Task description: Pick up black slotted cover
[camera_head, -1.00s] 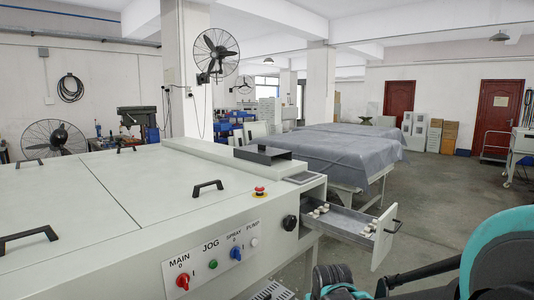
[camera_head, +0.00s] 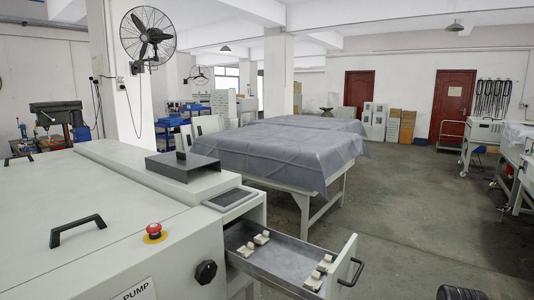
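A dark grey to black box-like cover (camera_head: 187,170) lies on top of the white machine (camera_head: 100,247), near its right end. It has a flat top with a small upright tab at its back edge and a lower lip in front. I cannot make out slots in it from here. No other piece that looks like a black cover shows. My gripper is not in view. A black ridged part at the bottom right edge may belong to my arm, but I cannot tell.
An open drawer (camera_head: 268,258) juts from the machine's right end, with several small pale pieces inside. A red stop button (camera_head: 154,231), a flat panel (camera_head: 230,199) and a black handle (camera_head: 78,230) are near the cover. A cloth-draped table (camera_head: 270,158) stands behind.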

